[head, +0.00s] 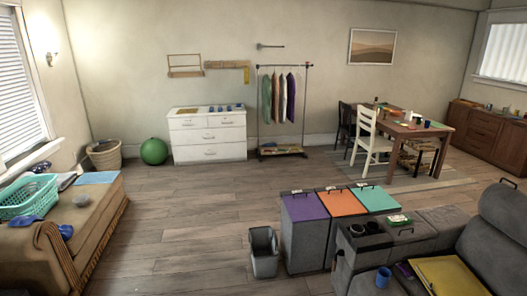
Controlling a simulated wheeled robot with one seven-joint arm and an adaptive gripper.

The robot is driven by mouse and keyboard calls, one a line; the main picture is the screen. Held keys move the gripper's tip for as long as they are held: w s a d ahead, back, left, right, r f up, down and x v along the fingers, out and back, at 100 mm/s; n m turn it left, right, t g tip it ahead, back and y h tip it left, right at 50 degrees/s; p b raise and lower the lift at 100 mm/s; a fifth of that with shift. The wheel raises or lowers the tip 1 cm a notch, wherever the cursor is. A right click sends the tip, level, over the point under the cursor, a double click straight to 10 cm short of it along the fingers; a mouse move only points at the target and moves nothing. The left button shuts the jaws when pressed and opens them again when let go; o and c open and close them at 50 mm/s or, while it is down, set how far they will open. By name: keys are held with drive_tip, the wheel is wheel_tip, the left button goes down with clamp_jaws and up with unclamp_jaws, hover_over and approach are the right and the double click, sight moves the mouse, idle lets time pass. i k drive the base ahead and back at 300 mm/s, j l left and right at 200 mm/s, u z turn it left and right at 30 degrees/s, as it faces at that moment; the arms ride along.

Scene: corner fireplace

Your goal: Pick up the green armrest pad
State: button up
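A small green and white item (398,219) lies on top of the grey sofa's console armrest (408,233), at the lower right of the head view. It may be the green armrest pad, but it is too small to make out clearly. A dark handle shows close in front of it, and dark cup holders (364,228) are to its left. My gripper is not in view.
Bins with purple (305,207), orange (341,202) and teal (375,198) lids stand just behind the console. A grey waste bin (264,252) is on the floor to their left. A blue cup (383,277) and yellow folder (449,276) are on the sofa. The middle floor is clear.

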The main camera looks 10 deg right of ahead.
sight(401, 220)
drive_tip(key=i+z, duration=0.15)
drive_tip(key=i, duration=0.4)
drive_tip(key=i+j+z, duration=0.2)
drive_tip(key=i, duration=0.35)
drive_tip(key=i+j+z, duration=0.15)
drive_tip(key=i, duration=0.45)
drive_tip(key=i+z, duration=0.2)
drive_tip(key=z, duration=0.25)
drive_tip(key=i+j+z, duration=0.15)
drive_tip(key=z, duration=0.25)
drive_tip(key=i+j+z, duration=0.2)
drive_tip(key=z, duration=0.25)
drive_tip(key=i+j+z, duration=0.15)
drive_tip(key=z, duration=0.25)
drive_tip(key=i+j+z, duration=0.1)
drive_tip(key=j+z, duration=0.35)
drive_tip(key=i+j+z, duration=0.2)
drive_tip(key=z, duration=0.25)
drive_tip(key=i+j+z, duration=0.15)
drive_tip(key=j+z, duration=0.3)
drive_tip(key=i+j+z, duration=0.1)
drive_tip(key=j+z, duration=0.3)
